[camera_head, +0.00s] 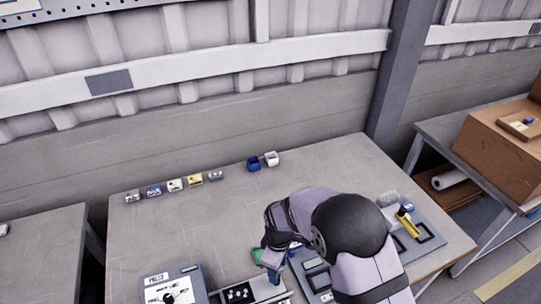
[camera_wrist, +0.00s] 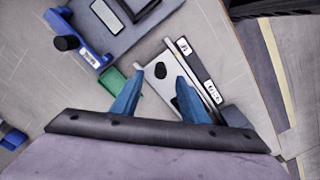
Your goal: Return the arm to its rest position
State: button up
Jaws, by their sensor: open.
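My gripper (camera_head: 268,262) is low over the front middle of the grey table in the head view, with my arm reaching in from the lower right. In the wrist view my gripper (camera_wrist: 160,74) shows two blue fingers spread apart with nothing held between them. Beneath the fingers is a pale metal plate (camera_wrist: 160,78) with dark marks. I cannot tell whether the fingers touch anything below.
Small boxes (camera_head: 175,185) line the table's back left, near a blue bin (camera_head: 254,163) and a white bin (camera_head: 271,159). A labelled panel (camera_head: 172,289) is at the front left. A grey tray (camera_head: 432,240) with a yellow item is at the right. The table's middle left is clear.

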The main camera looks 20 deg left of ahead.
jog(key=m, duration=0.2)
jog(key=shift+s+d+m, duration=0.25)
jog(key=shift+m, duration=0.15)
jog(key=s+d+m+g+h, duration=0.3)
jog(key=s+d+m, duration=0.2)
jog(key=s+d, duration=0.65)
jog(key=s+d+r+m+y, duration=0.2)
jog(key=d+r+m, duration=0.45)
jog(key=d, duration=0.65)
jog(key=w+d+r+m+t+y+b, duration=0.1)
jog(key=w+d+r+m+t, duration=0.2)
jog(key=d+r, duration=0.3)
jog(key=shift+w+d+r, duration=0.35)
jog(key=shift+w+d, duration=0.05)
jog(key=shift+w, duration=0.3)
